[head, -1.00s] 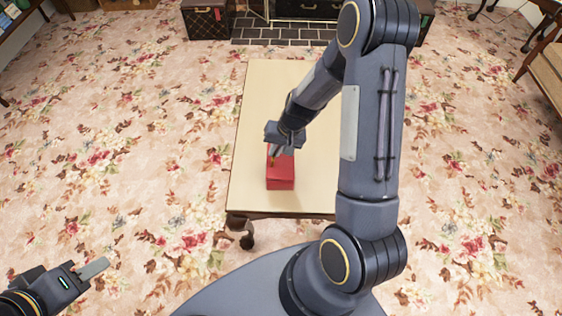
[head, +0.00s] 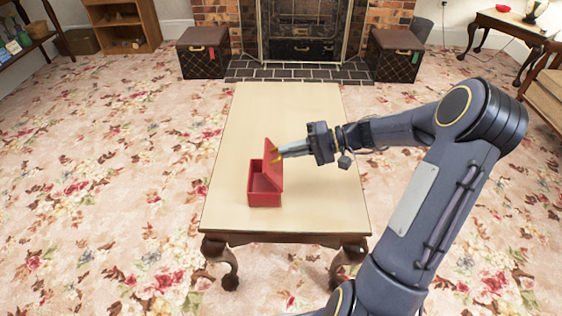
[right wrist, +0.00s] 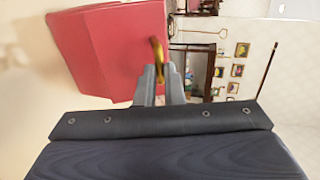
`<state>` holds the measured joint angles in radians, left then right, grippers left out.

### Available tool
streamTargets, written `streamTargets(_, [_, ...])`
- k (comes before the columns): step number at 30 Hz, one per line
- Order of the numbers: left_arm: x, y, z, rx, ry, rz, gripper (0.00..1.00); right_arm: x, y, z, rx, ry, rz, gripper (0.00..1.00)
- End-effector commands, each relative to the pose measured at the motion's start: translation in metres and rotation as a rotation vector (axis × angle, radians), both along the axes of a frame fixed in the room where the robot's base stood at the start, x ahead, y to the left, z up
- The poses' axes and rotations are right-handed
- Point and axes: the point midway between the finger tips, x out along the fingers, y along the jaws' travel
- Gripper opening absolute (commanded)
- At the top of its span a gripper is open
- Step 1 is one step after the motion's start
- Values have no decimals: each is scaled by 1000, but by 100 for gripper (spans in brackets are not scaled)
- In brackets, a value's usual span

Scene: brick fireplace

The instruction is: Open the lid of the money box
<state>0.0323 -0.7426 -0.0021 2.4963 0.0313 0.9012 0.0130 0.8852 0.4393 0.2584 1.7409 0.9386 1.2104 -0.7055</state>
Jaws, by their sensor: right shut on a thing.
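The red money box (head: 265,197) stands on the pale table top, left of the table's middle. Its lid (head: 272,163) is raised and stands steeply up along the box's right side, so the hollow inside shows. My right gripper (head: 279,153) reaches in from the right and is shut at the lid's upper edge. In the right wrist view the fingers (right wrist: 160,80) are closed on a brass-coloured catch (right wrist: 157,58) beside the red box surface (right wrist: 110,50). My left gripper is not in view.
The table (head: 310,120) is otherwise bare around the box. Two dark trunks (head: 203,55) and (head: 394,58) flank the brick fireplace behind it. The floral carpet (head: 110,200) is open to the left.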

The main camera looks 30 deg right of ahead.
Motion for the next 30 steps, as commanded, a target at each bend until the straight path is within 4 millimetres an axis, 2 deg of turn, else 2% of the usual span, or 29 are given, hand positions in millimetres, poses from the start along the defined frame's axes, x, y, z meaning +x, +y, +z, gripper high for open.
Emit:
streamTargets(1, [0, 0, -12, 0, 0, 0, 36, -2, -5, -9, 42, -21, -4, 0])
streamTargets(3, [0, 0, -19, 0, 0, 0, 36, -5, -10, -11, 100, -55, -3, 0])
streamTargets(14, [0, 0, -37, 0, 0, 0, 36, -18, -31, -22, 368, -212, -1, 0])
streamTargets(30, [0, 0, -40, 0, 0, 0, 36, -26, -43, -38, 352, -202, 1, 0])
